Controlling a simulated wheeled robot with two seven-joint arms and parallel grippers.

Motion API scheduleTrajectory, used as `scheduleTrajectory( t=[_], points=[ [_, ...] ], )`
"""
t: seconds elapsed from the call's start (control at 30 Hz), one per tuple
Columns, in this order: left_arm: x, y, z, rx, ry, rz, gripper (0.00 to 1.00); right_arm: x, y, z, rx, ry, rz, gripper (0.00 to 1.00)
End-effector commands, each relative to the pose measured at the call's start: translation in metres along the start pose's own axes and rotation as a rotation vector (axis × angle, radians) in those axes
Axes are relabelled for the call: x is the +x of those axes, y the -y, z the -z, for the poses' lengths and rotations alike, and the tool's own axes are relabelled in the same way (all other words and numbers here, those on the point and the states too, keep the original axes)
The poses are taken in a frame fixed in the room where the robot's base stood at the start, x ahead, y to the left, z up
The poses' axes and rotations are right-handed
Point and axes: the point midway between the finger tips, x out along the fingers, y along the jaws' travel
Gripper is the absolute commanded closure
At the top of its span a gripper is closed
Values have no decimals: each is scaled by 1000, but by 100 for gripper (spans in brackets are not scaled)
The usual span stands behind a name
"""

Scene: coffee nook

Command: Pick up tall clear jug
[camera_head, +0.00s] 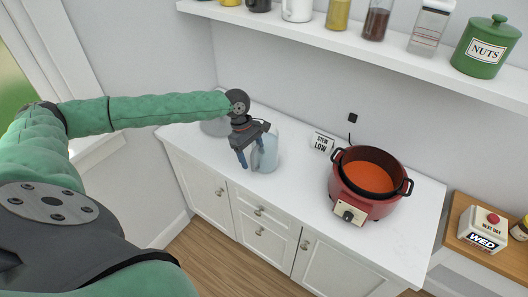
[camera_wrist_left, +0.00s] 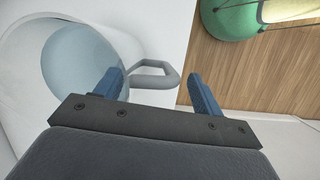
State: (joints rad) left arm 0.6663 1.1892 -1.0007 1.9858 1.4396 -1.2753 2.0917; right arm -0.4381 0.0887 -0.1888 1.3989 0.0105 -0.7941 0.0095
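The tall clear jug (camera_head: 271,153), with a pale bluish inside, stands on the white counter near its left part. In the left wrist view the jug (camera_wrist_left: 80,62) fills the upper left, and its grey handle (camera_wrist_left: 163,76) shows between my blue fingers. My left gripper (camera_head: 249,159) is at the jug, with its arm coming in from the left. The left gripper (camera_wrist_left: 158,88) is open, its fingers apart with the handle in the gap. I cannot tell if a finger touches the jug or its handle. My right gripper is not in view.
A red cooker (camera_head: 365,203) with orange contents stands right on the counter (camera_head: 292,190), near a "STEW LOW" sign (camera_head: 321,142). A shelf (camera_head: 350,48) with jars runs above. A wooden side surface (camera_head: 462,218) holds a "WED" box (camera_head: 484,234).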

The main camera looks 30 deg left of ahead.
Motion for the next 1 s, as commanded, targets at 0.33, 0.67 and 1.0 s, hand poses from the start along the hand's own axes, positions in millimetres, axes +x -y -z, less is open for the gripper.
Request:
scheduleTrajectory(
  t=[0.33, 0.67, 1.0],
  points=[
    [-2, 0, 0, 0, -1, -2, 79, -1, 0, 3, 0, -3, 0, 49],
    [-4, -2, -1, 1, -1, -6, 100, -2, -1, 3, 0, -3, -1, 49],
    [-16, -2, -4, 2, -1, -7, 100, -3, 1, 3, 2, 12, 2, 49]
  ],
)
